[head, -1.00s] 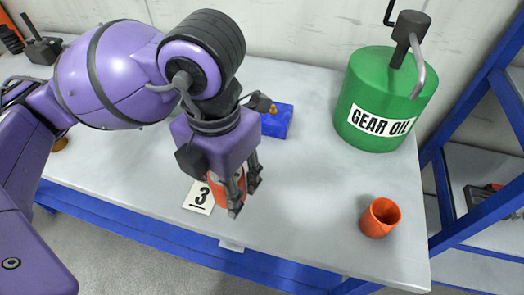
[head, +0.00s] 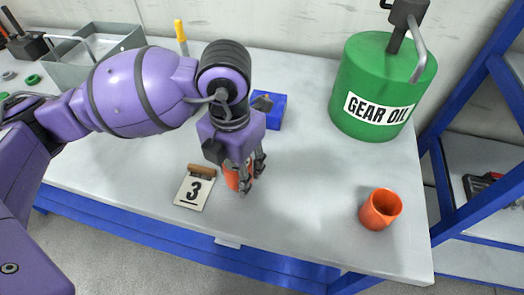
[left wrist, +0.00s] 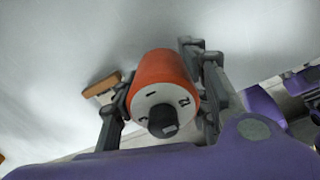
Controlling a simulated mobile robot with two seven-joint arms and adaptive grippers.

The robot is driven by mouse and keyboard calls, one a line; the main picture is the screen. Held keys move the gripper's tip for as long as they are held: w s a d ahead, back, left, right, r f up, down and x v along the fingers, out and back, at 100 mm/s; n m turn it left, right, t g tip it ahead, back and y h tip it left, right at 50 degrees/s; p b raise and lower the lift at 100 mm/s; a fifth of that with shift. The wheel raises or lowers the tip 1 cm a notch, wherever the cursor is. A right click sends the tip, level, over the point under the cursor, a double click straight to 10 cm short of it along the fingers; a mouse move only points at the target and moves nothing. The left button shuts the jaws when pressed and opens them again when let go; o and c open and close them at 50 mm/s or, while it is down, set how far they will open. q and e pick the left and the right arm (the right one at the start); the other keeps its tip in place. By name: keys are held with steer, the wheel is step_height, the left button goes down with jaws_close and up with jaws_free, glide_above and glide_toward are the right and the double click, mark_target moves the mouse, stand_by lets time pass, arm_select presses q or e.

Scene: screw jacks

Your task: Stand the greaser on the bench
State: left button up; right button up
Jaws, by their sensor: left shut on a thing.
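The greaser (head: 232,180) is an orange cylinder, mostly hidden behind my fingers in the head view. In the left wrist view the greaser (left wrist: 160,75) shows a white dial face with numbers and a dark knob towards the camera. My left gripper (head: 245,180) points down and is shut on it, with a finger on either side of it in the left wrist view (left wrist: 160,95). It is low over the bench (head: 310,190), near its front edge. I cannot tell whether the greaser touches the bench. My right gripper is not in view.
An orange cup (head: 380,210) is at the right, with a green gear oil can (head: 365,75) behind. A blue block (head: 268,112) and a grey tray (head: 75,68) are further back. The bench between gripper and cup is clear.

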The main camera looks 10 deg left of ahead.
arm_select(q)
steer(key=shift+f, duration=0.2)
steer(key=shift+f, duration=0.15)
steer(key=o, duration=1.4)
steer(key=shift+s, duration=0.1)
steer(key=shift+c, duration=0.2)
step_height(320, 180, up, 13)
steer(key=shift+f+p, duration=0.2)
steer(key=shift+p, duration=0.2)
